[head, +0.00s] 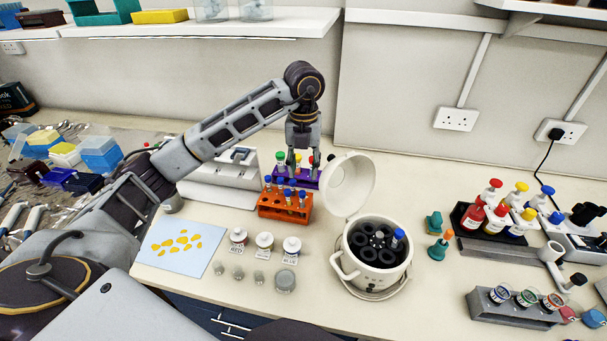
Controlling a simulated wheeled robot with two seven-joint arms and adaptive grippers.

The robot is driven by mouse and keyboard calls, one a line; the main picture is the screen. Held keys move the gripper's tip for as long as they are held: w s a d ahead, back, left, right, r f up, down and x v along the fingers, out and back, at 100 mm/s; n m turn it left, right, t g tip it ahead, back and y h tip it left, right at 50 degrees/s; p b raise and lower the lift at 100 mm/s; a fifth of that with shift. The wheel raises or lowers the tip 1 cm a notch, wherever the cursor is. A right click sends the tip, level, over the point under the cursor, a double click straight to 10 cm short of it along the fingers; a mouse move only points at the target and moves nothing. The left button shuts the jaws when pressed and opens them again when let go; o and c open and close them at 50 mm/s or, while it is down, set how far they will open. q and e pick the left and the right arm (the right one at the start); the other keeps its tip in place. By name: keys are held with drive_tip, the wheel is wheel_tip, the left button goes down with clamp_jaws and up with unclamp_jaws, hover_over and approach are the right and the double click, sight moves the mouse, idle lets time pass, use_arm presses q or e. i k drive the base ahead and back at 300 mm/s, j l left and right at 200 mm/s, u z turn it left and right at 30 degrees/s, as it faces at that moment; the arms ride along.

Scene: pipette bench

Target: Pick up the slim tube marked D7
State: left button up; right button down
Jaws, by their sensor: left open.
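Slim capped tubes stand in an orange rack (285,212) and in a purple rack (308,182) just behind it. The orange rack's tubes have blue caps, and a green-capped tube (281,158) stands near the purple rack's left end. The markings are too small to read, so I cannot tell which tube is D7. My left gripper (303,162) points down over the purple rack, its fingers open around the rack's middle. The fingers partly hide the caps there, and I cannot tell whether they touch a tube. My right gripper is out of view.
A white centrifuge (351,270) with its lid (347,184) raised stands right of the racks, a blue-capped tube in its rotor. Several small labelled jars (264,244) and a pale blue mat (165,261) lie in front. Colored bottles (472,215) stand at right.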

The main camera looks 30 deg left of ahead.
sight(400, 234)
drive_tip(key=k+l, duration=0.2)
drive_tip(key=k, duration=0.3)
drive_tip(key=k+l, duration=0.2)
drive_tip(key=k, duration=0.25)
drive_tip(key=k+l, duration=0.15)
drive_tip(key=k, duration=0.35)
